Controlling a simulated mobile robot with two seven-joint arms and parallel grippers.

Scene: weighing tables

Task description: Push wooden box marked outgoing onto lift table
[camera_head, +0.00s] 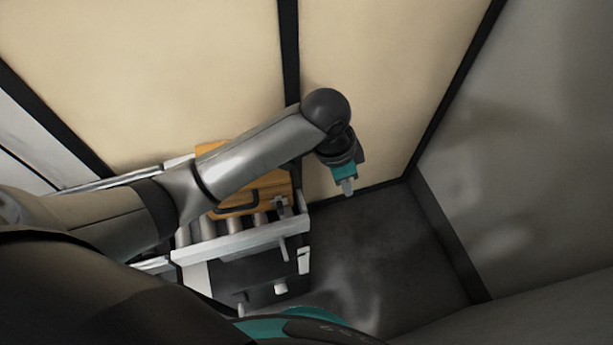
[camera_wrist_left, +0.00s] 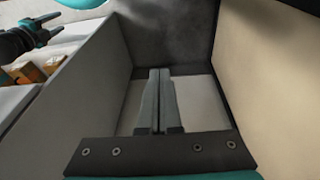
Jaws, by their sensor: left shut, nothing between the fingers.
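A wooden box (camera_head: 262,192) with a dark handle sits on a roller-topped table (camera_head: 240,240) in the head view. My left arm crosses above the box and hides part of it; no marking on it can be read. My left gripper (camera_head: 347,187) is beyond the right end of the box and table, apart from both, pointing down. In the left wrist view its fingers (camera_wrist_left: 158,100) are shut together with nothing between them. Orange-brown wooden pieces (camera_wrist_left: 30,72) show at that view's left edge; I cannot tell whether they are the same box.
Cream wall panels (camera_head: 390,80) with dark frames stand right behind the roller table. A grey wall (camera_head: 530,160) closes off the right side. Dark floor (camera_head: 385,255) is clear between the table's end and that wall.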

